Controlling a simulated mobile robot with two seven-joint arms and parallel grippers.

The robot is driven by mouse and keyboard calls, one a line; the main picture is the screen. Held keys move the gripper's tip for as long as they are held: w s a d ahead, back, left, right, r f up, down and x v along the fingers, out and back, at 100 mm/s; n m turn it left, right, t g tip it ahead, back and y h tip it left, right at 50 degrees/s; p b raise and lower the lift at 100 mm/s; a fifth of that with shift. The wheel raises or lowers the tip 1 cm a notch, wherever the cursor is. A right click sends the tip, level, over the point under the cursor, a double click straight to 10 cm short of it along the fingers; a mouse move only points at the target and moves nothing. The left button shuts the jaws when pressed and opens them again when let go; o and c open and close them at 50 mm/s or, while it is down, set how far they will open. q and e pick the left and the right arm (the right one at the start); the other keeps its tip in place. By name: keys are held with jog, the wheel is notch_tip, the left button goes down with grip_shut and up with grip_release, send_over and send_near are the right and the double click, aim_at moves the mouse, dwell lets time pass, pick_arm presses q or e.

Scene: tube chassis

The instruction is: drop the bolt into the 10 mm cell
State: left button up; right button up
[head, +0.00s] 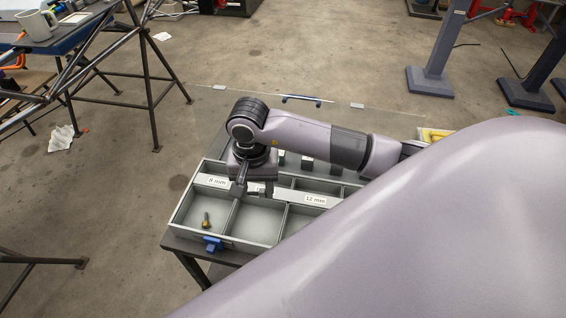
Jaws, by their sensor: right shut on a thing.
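A grey divided tray (272,238) stands on a dark table. Its label strip reads "8 mm" (217,181) at the left and "12 mm" (315,200) at the right. The label between them is hidden by my right gripper (253,190). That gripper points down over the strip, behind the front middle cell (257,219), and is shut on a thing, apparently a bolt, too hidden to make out. Another small bolt (206,220), dark with a yellowish end, lies in the front left cell under the 8 mm label. My left gripper is out of view.
A blue clamp (212,243) sits on the tray's front edge. A clear panel with a blue handle (307,99) spreads behind the tray. A tube frame (150,80) stands at the upper left. My large pale arm link covers the lower right.

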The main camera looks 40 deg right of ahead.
aim_at(257, 193)
notch_tip(257, 193, down, 4)
jog(key=shift+r+b, duration=0.25)
jog(key=shift+b, duration=0.6)
jog(key=shift+f, duration=0.45)
jog(key=o, duration=1.1)
notch_tip(257, 193, up, 7)
jog(key=shift+r, duration=0.1)
